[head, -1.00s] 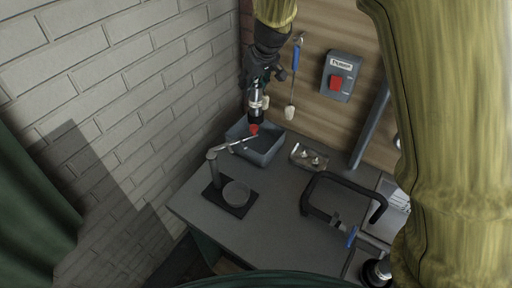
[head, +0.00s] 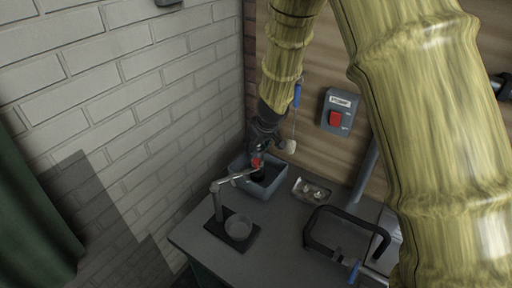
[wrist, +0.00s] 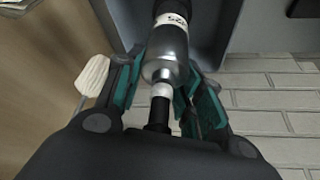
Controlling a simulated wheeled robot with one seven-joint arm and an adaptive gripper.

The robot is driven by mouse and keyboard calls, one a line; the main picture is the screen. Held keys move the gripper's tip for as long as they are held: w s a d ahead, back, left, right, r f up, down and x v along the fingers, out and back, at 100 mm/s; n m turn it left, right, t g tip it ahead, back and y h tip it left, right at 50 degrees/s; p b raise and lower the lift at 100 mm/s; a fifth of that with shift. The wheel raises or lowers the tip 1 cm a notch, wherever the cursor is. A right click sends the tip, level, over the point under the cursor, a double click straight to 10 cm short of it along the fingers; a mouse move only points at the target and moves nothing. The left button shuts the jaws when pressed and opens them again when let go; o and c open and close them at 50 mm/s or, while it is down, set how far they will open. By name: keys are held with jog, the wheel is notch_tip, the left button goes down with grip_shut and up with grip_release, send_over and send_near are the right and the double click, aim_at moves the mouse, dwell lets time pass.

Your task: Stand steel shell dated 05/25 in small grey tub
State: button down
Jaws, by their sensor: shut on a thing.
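My gripper (head: 266,138) points down over the small grey tub (head: 250,190) at the back left corner of the bench. In the wrist view its teal-lined fingers (wrist: 168,88) are shut around a steel shell (wrist: 168,42). The shell has a shiny metal body, a narrower neck and a white label band, on which only upside-down digits like "25" show; the full date is not readable. In the head view the shell's lower part is inside the tub's outline, beside a red piece (head: 256,162). Whether it touches the tub floor I cannot tell.
A stand (head: 217,203) with a round grey dish (head: 239,226) is in front of the tub, its arm reaching across the tub's near side. A metal tray (head: 311,192) with small items is to the right. A black clamp frame (head: 347,222) is farther right. Walls close the corner.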

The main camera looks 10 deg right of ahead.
jog(key=shift+d, duration=0.1)
jog(key=shift+s+r, duration=0.2)
jog(key=shift+s, duration=0.1)
jog(key=shift+w+f, duration=0.15)
jog(key=shift+f, duration=0.15)
jog(key=c, duration=0.9)
grip_release()
jog(key=shift+r, duration=0.15)
jog(key=shift+r, duration=0.15)
jog(key=b+v, duration=0.1)
jog(key=v, duration=1)
jog(key=shift+s+r, duration=0.25)
jog(key=shift+r, duration=0.1)
